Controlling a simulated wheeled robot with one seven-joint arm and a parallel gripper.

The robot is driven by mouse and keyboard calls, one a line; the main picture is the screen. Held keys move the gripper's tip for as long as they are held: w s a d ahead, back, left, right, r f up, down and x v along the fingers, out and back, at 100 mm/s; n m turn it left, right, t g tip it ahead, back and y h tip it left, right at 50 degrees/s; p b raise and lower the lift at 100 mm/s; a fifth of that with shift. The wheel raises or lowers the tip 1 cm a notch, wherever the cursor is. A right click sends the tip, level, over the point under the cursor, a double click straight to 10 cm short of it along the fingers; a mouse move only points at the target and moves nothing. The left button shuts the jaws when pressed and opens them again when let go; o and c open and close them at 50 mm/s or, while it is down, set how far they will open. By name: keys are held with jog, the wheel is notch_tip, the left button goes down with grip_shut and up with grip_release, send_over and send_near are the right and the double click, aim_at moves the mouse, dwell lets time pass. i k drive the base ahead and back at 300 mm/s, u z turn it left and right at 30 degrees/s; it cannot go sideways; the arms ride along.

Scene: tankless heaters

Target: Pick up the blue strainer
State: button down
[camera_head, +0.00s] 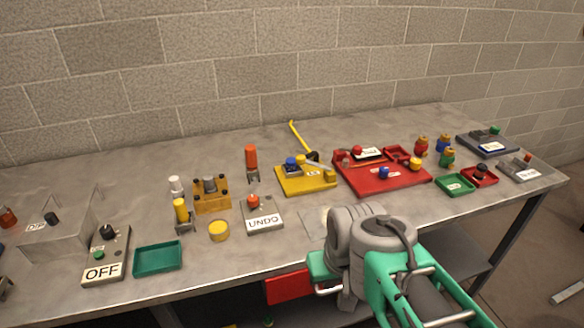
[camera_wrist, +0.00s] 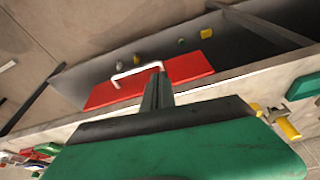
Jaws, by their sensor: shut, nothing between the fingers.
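Small blue-topped parts stand among the coloured parts on the bench. One (camera_head: 445,143) is upright at the back right, between a red and a green one. Another blue piece (camera_head: 292,162) is on the yellow board and one (camera_head: 383,173) on the red board. I cannot tell which is the strainer. My gripper (camera_wrist: 157,80) is shut and empty in the wrist view, facing a red panel below the bench top. In the head view its fingers are hidden, and my arm is at the front edge, well apart from these parts.
The grey bench top (camera_head: 120,205) has a front edge close to my arm. A red panel (camera_head: 287,287) is below it. The yellow board (camera_head: 300,186) and red board (camera_head: 360,180) hold parts. A green tray (camera_head: 158,257) and UNDO box (camera_head: 263,220) are left. A wall stands behind.

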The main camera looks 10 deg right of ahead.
aim_at(290, 162)
jog(key=z, duration=0.2)
jog(key=i, duration=0.4)
jog(key=u, duration=2.35)
jog(key=i, duration=0.5)
jog(key=u, duration=0.1)
